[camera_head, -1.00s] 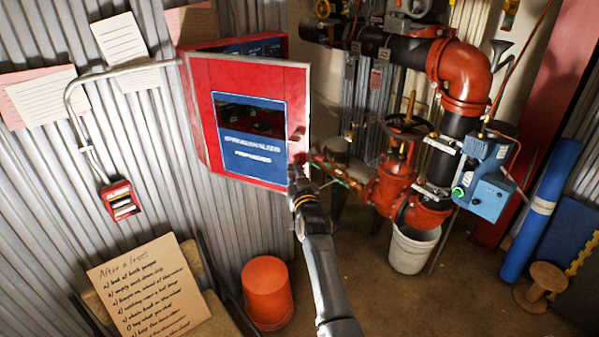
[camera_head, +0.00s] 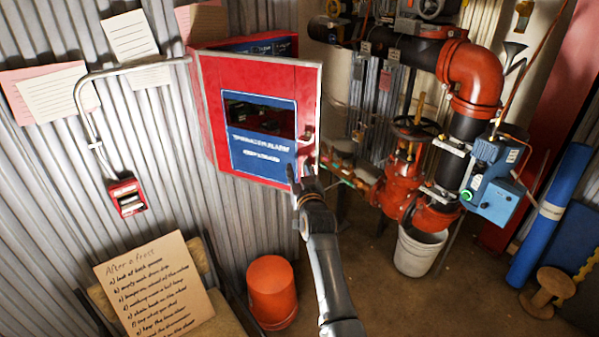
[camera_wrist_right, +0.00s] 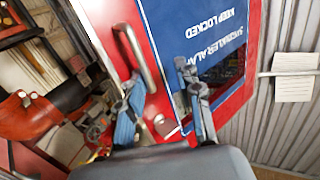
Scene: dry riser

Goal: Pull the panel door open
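The red panel door (camera_head: 308,105), with a blue label plate and a dark window, stands ajar in front of its red box. Part of the box's inside shows above the door's top edge. The metal bar handle (camera_wrist_right: 137,57) is on the door's free edge; it shows small in the head view (camera_head: 306,136). My right gripper (camera_head: 303,175) is just below the handle, close to the door's lower right corner. In the right wrist view its fingers (camera_wrist_right: 159,76) are spread, one by the handle's lower end and one over the blue plate. My left gripper is out of view.
Red and black pipes with a valve (camera_head: 400,185) and a blue box (camera_head: 497,180) stand right of the door. An orange bucket (camera_head: 272,290) and a white bucket (camera_head: 418,252) are on the floor. A conduit (camera_head: 85,110) runs along the corrugated wall.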

